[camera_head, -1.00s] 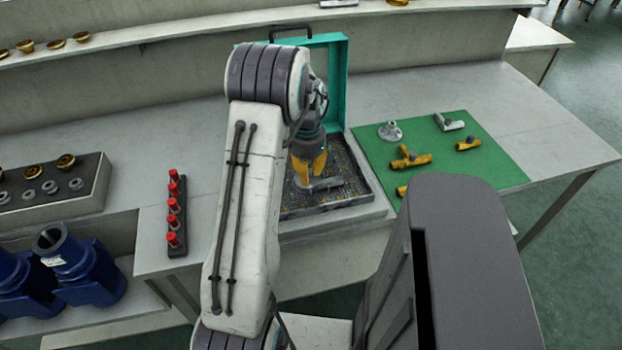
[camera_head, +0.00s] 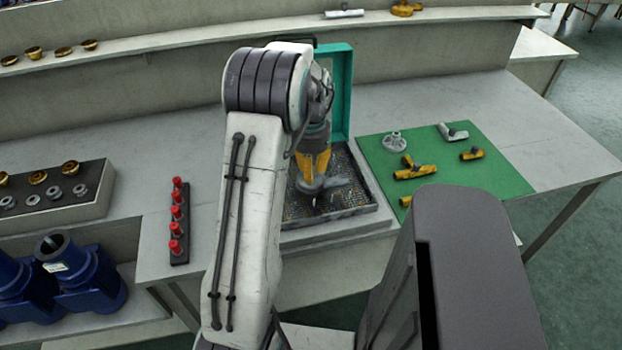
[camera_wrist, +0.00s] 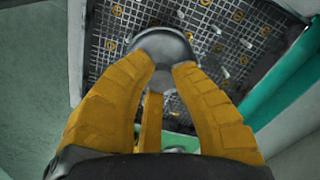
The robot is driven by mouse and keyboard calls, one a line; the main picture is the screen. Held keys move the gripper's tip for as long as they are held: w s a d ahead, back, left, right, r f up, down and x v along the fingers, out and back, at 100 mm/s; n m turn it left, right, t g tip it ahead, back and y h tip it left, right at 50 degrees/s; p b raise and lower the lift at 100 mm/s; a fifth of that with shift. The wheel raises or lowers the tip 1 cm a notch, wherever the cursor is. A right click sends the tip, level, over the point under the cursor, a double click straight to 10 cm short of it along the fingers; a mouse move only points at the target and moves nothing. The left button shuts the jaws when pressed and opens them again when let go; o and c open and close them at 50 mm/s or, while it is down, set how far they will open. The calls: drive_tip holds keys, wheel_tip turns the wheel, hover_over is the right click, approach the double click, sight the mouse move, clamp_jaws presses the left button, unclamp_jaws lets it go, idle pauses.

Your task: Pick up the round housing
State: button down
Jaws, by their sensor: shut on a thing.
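The round housing is a grey metal piece held at my fingertips; it shows in the wrist view (camera_wrist: 163,46) as a rounded grey body between the yellow fingers. In the head view the housing (camera_head: 335,183) shows below the fingers, over the dark gridded tray (camera_head: 358,205). My gripper (camera_head: 312,178) is shut on the housing, with its yellow fingers pointing down; it also shows in the wrist view (camera_wrist: 160,75). I cannot tell how far the housing is above the grid. My arm hides the tray's left part.
A teal frame (camera_head: 342,95) stands behind the tray. A green mat (camera_head: 490,180) with yellow and grey fittings lies to the right. A rack of red-capped parts (camera_head: 177,222) stands left of my arm. Blue pump bodies (camera_head: 88,280) sit at the lower left. Bench surface at the back right is clear.

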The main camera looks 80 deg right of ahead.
drive_tip(key=s+a+r+p, duration=0.3)
drive_tip(key=s+a+r, duration=0.5)
drive_tip(key=r, duration=0.4)
drive_tip(key=shift+s, duration=0.2)
idle(0.5)
drive_tip(key=shift+f, duration=0.1)
